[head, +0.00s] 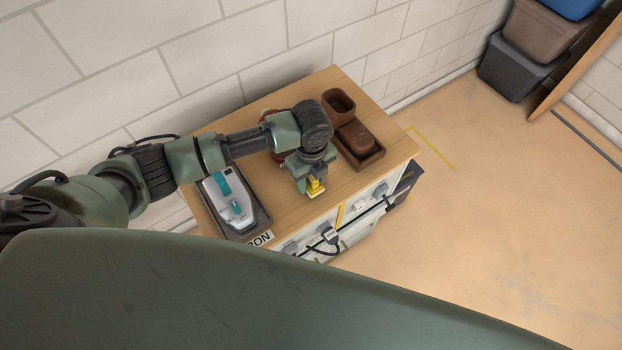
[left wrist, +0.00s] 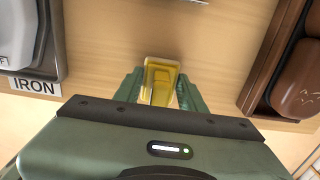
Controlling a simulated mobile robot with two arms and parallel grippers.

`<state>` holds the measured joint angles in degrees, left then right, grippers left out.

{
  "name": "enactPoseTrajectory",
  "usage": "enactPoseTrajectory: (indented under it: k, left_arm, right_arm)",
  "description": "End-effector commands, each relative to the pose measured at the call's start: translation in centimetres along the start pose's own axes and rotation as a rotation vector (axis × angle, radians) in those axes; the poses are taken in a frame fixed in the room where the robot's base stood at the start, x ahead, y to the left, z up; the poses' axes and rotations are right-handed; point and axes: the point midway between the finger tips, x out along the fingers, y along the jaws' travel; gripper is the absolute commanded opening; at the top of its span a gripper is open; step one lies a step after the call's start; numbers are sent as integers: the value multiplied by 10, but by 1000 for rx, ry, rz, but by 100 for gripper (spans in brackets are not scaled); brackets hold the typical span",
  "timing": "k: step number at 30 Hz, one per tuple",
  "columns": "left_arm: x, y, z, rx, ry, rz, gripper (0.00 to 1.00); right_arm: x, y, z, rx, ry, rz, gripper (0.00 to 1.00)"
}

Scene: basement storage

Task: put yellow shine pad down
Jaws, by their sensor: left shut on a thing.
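My left gripper (head: 315,188) is shut on the yellow shine pad (head: 316,184) near the front edge of the wooden cabinet top (head: 292,204). In the left wrist view the yellow pad (left wrist: 160,82) sits between the green fingers of the left gripper (left wrist: 160,88), over bare wood. I cannot tell whether the pad touches the wood. My right gripper does not show in either view.
A grey tray with a white and teal iron (head: 230,203) stands left of the gripper, labelled IRON. A brown tray (head: 371,160) with brown items stands to the right. A reddish thing is partly hidden behind my arm. Stacked bins (head: 512,68) stand far right.

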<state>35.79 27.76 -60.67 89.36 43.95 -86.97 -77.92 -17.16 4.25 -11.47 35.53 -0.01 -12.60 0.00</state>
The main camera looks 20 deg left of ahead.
Motion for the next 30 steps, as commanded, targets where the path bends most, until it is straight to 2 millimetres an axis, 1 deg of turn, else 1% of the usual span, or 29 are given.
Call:
enactPoseTrajectory:
  k: [1,3,10,14,15,17,26,30]
  left_arm:
    - [5,1,0,-1,0,2,8]
    - [9,0,0,-1,-1,0,8]
    - [9,0,0,0,-1,-1,8]
    - [13,0,0,-1,-1,0,8]
    - [13,0,0,-1,-1,0,46]
    - [12,0,0,-1,-1,0,62]
    - [12,0,0,-1,-1,0,62]
    - [3,0,1,0,-2,-2,62]
  right_arm:
    - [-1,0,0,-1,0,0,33]
    - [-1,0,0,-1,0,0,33]
    - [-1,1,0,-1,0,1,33]
    - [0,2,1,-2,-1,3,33]
    - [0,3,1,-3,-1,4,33]
    - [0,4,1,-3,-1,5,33]
    - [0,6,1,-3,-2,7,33]
    - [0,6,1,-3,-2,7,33]
